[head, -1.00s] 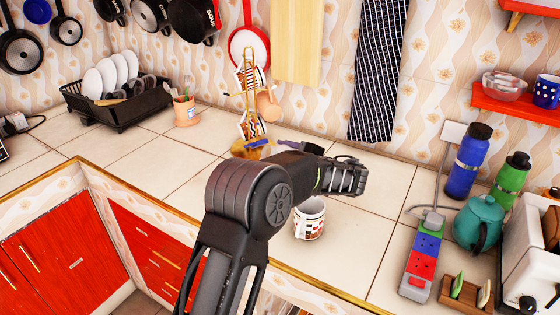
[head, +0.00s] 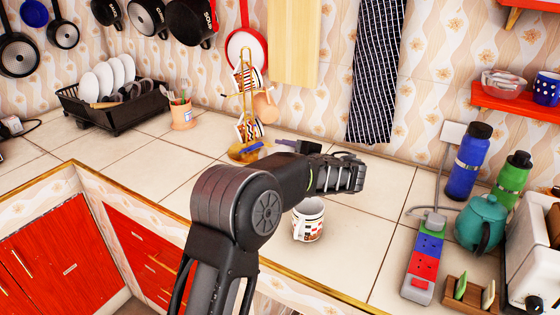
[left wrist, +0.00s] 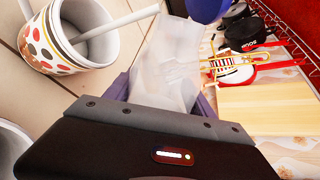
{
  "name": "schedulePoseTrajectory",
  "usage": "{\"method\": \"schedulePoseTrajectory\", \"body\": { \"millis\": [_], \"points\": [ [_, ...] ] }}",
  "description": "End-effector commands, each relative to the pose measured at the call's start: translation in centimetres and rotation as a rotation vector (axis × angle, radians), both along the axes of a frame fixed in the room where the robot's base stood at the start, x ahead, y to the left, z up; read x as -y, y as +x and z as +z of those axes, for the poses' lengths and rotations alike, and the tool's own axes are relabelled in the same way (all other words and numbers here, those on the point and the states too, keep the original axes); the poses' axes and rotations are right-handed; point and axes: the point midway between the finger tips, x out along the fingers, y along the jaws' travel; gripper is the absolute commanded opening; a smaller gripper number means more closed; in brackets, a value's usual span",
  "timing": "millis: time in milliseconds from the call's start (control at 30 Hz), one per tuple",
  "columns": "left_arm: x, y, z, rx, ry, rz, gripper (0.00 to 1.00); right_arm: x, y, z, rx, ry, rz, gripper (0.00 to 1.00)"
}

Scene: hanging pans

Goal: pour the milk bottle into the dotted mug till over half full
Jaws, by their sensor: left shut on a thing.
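The dotted mug (head: 309,221) stands upright on the counter; in the left wrist view (left wrist: 67,40) it is at upper left, with red, black and tan dots. My left gripper (left wrist: 160,95) is shut on the translucent milk bottle (left wrist: 168,65), which points away from the wrist camera. In the head view the gripper (head: 318,155) is above and behind the mug, and the bottle is mostly hidden by my arm. A pale, straight stream runs into the mug in the wrist view. The level inside is hard to tell. My right gripper is out of view.
A gold mug stand (head: 246,115) with mugs is behind my arm. A dish rack (head: 115,102) and utensil cup (head: 181,114) are at left. A power strip (head: 424,265), teal teapot (head: 480,222), blue bottle (head: 468,160) and toaster (head: 530,262) fill the right.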

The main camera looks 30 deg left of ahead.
Motion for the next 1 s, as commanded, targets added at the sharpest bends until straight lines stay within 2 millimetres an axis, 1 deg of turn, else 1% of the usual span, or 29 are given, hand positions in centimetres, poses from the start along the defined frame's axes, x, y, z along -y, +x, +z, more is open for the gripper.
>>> {"method": "schedulePoseTrajectory", "body": {
  "millis": [600,867,967,1000],
  "points": [
    [0.1,0.2,0.2,0.077,-0.04,0.0,0.0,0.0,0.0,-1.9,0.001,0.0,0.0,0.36],
    [0.3,0.3,0.2,0.074,-0.037,-0.002,0.0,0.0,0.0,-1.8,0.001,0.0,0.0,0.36],
    [-0.8,0.0,0.2,0.073,-0.02,0.015,0.0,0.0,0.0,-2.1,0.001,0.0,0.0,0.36],
    [-1.5,-0.2,0.2,0.074,-0.013,0.026,0.0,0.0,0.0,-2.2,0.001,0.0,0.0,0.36]
  ]
}}
